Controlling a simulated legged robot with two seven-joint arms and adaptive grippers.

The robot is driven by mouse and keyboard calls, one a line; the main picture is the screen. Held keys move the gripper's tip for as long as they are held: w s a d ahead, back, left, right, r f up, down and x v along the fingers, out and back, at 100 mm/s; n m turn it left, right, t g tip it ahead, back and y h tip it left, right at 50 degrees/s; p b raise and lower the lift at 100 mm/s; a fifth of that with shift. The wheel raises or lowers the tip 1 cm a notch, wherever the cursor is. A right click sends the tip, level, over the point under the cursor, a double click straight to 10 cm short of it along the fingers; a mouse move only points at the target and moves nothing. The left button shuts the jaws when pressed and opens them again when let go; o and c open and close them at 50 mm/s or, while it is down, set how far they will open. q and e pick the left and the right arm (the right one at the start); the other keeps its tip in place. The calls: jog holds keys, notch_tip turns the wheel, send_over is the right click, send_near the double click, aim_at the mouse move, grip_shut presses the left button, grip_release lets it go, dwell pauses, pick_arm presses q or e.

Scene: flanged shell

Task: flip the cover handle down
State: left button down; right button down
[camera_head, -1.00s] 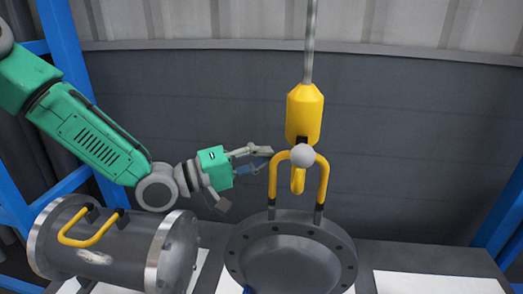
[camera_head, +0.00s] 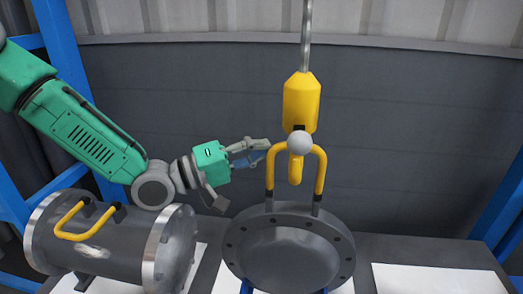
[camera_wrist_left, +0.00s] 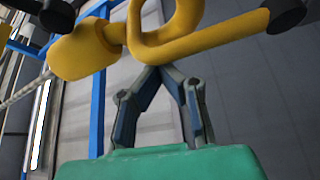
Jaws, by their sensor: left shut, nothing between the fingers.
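The round grey cover (camera_head: 285,252) faces me with bolt holes around its rim. Its yellow cover handle (camera_head: 320,172) stands upright from the top edge on two dark fittings. A yellow hook (camera_head: 295,168) under a yellow hoist block (camera_head: 301,103) hangs at the handle's middle. My left gripper (camera_head: 267,148) is shut and empty, its tips at the handle's upper left corner. In the left wrist view, the fingertips (camera_wrist_left: 160,68) meet just below the yellow bar (camera_wrist_left: 215,37); I cannot tell whether they touch it. My right gripper is not in view.
A grey flanged shell (camera_head: 120,240) with a yellow handle (camera_head: 72,225) lies at the left, under my left arm. A white ball (camera_head: 299,143) hangs in front of the hook. White sheets (camera_head: 435,279) lie on the dark table. Blue posts (camera_head: 505,215) stand at both sides.

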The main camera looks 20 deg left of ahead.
pick_arm(q)
jog(key=s+d+f+m+g+h+b, duration=0.1)
jog(key=s+f+m+g+h+b, duration=0.3)
jog(key=m+b, duration=0.6)
jog(key=s+d+f+m+g+h+b, duration=0.1)
jog(key=s+f+m+g+h+b, duration=0.3)
jog(key=m+b, duration=0.6)
jog(key=shift+s+f+m+g+h, duration=0.45)
jog(key=shift+s+m+g, duration=1)
jog(key=shift+m, duration=1.35)
jog(key=shift+w+d+f+g, duration=0.1)
jog(key=shift+w+g, duration=0.2)
jog(key=shift+g, duration=0.15)
notch_tip(320, 180, up, 10)
